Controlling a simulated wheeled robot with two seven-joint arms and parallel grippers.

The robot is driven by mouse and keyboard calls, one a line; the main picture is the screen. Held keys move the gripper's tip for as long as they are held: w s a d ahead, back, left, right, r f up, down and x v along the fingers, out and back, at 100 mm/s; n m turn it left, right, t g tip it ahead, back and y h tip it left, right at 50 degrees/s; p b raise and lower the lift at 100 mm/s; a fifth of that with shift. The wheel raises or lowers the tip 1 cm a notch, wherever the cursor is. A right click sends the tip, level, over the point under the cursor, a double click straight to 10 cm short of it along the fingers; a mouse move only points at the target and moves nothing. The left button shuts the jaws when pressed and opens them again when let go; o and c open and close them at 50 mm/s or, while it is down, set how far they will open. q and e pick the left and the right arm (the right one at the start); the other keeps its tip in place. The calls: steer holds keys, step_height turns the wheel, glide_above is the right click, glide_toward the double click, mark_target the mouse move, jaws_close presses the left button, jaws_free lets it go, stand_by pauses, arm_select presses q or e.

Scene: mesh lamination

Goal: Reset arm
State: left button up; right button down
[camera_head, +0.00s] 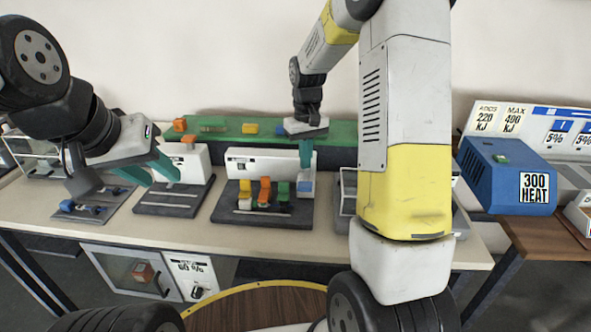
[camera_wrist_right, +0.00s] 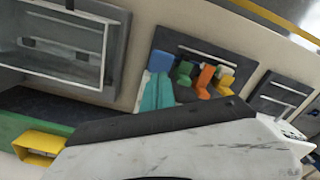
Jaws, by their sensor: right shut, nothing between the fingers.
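My right gripper (camera_head: 305,165) hangs over the right end of the middle dark tray (camera_head: 228,212), with its teal fingers together and empty. The fingers also show in the wrist view (camera_wrist_right: 157,92). A blue block (camera_head: 305,187) sits right by the fingertips; whether they touch it I cannot tell. Green, orange and yellow blocks stand on the tray, such as the orange block (camera_head: 265,189). My left gripper (camera_head: 165,180) is at the left, its teal fingers apart and empty, above the gap between the left trays.
A long green strip (camera_head: 215,127) with small blocks lies at the back of the table (camera_head: 190,228). A glass-sided container (camera_wrist_right: 60,45) stands to the right of the middle tray. A blue heat machine (camera_head: 495,185) is at the far right. My right arm hides part of the table.

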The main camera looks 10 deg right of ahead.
steer(key=s+r+m+t+y, duration=0.1)
steer(key=s+r+t, duration=0.2)
steer(key=s+r, duration=0.75)
steer(key=s+a+r+t, duration=0.1)
steer(key=s+r, duration=0.1)
steer(key=s, duration=0.5)
steer(key=s+a+r+m+t+y, duration=0.1)
steer(key=s+r+t, duration=0.1)
steer(key=s, duration=0.4)
steer(key=shift+v, duration=0.9)
steer(key=shift+a, duration=0.25)
